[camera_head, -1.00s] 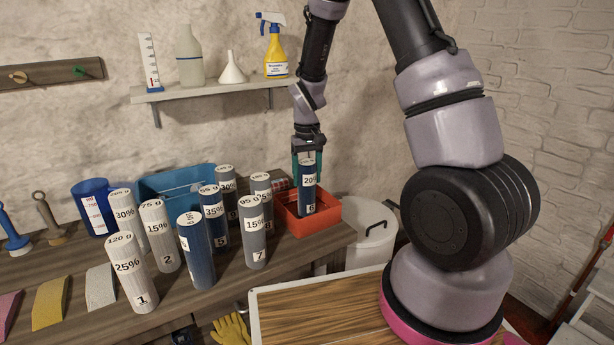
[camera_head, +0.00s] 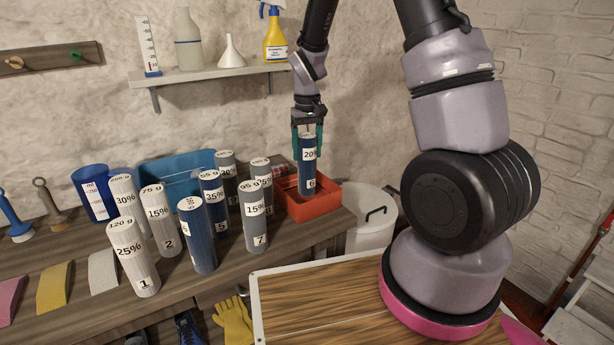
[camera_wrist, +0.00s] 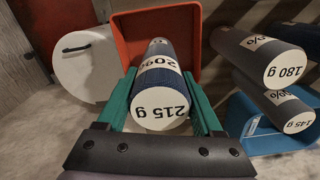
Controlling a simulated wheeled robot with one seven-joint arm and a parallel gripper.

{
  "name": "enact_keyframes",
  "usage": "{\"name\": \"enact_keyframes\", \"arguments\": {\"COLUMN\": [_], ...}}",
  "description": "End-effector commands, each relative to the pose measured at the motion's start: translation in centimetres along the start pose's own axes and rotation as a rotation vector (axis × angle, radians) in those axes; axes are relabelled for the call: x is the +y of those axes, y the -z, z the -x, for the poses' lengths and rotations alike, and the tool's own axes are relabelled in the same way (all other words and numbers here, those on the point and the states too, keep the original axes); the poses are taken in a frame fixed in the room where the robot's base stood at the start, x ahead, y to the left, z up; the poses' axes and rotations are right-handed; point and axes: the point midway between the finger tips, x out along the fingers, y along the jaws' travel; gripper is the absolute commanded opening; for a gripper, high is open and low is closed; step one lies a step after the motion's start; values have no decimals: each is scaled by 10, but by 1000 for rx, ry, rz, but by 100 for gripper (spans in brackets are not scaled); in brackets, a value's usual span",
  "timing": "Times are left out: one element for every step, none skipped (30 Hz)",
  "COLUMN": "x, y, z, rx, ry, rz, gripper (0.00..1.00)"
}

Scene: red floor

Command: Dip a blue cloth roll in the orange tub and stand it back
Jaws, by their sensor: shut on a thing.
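A dark blue cloth roll (camera_head: 308,163) marked 20% and 6 hangs upright in my gripper (camera_head: 308,140). Its top reads 215 g in the wrist view (camera_wrist: 160,108), between the green fingers (camera_wrist: 162,110). Its lower end is at the orange tub (camera_head: 328,203), over or just inside the opening; I cannot tell how deep. The tub also shows in the wrist view (camera_wrist: 188,20); its inside is partly hidden. Two other blue rolls stand on the bench: one marked 35% and 5 (camera_head: 214,205), and one nearer (camera_head: 198,240).
A white lidded bucket (camera_head: 372,222) stands right of the bench.

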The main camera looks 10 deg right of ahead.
Motion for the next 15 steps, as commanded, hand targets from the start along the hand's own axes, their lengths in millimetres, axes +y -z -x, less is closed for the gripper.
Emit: {"name": "enact_keyframes", "arguments": {"x": [0, 0, 0, 0, 0, 0, 0, 0, 0, 0, 0, 0, 0, 0, 0], "y": [1, 1, 0, 0, 1, 0, 0, 0, 0, 0, 0, 0, 1, 1, 1], "z": [6, 9, 13, 16, 19, 23, 26, 29, 33, 36, 39, 43, 46, 48, 52], "rx": [4, 3, 3, 4, 3, 2, 3, 3, 2, 3, 4, 3, 3, 3, 3], "ry": [1, 1, 1, 1, 0, 0, 0, 0, 1, 1, 1, 0, 0, 0, 0], "rz": [0, 0, 0, 0, 0, 1, 1, 1, 0, 0, 0, 1, 1, 1, 1], "gripper": [0, 0, 0, 0, 0, 0, 0, 0, 0, 0, 0, 0, 0, 0, 0]}}
